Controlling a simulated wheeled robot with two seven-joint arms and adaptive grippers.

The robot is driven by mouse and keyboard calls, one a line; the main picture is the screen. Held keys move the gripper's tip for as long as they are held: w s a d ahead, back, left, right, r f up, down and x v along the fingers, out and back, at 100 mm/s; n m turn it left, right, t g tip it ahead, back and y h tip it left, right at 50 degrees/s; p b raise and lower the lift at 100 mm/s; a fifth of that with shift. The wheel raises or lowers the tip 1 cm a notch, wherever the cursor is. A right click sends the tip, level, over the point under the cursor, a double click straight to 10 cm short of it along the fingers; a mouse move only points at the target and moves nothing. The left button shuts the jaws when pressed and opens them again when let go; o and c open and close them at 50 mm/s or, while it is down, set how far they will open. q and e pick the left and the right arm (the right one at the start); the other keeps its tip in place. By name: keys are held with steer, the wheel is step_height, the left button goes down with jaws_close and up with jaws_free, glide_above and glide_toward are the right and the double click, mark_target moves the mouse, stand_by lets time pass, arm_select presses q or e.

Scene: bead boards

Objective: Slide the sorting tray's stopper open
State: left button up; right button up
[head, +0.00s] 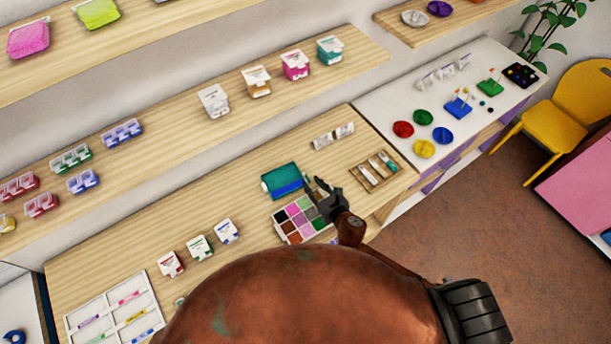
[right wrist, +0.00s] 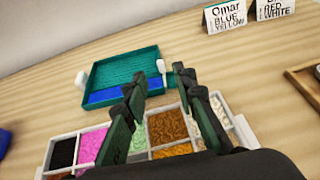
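The sorting tray is a teal, low-walled tray (head: 281,174) with a blue strip along its near side; it also shows in the right wrist view (right wrist: 122,66). A small white upright piece (right wrist: 162,67), perhaps the stopper, stands at its right side in the wrist view. Another white piece (right wrist: 81,79) is at its left end. My right gripper (head: 315,184) is at the tray's right end in the head view. In the wrist view its fingers (right wrist: 157,82) are apart, with nothing between them, just nearer than the right-hand white piece. My left gripper is not in view.
A compartment box of coloured beads (head: 283,229) lies right below the gripper. Name cards (head: 334,137) stand behind the tray. A wooden tool tray (head: 358,177) lies to the right. Small labelled boxes (head: 199,247) stand at the left; bare wood lies between.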

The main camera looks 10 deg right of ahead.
mark_target(304, 174)
steer(key=x, duration=0.6)
steer(key=shift+w+f, duration=0.15)
steer(key=shift+w, duration=0.1)
steer(key=shift+c, duration=0.5)
jaws_close()
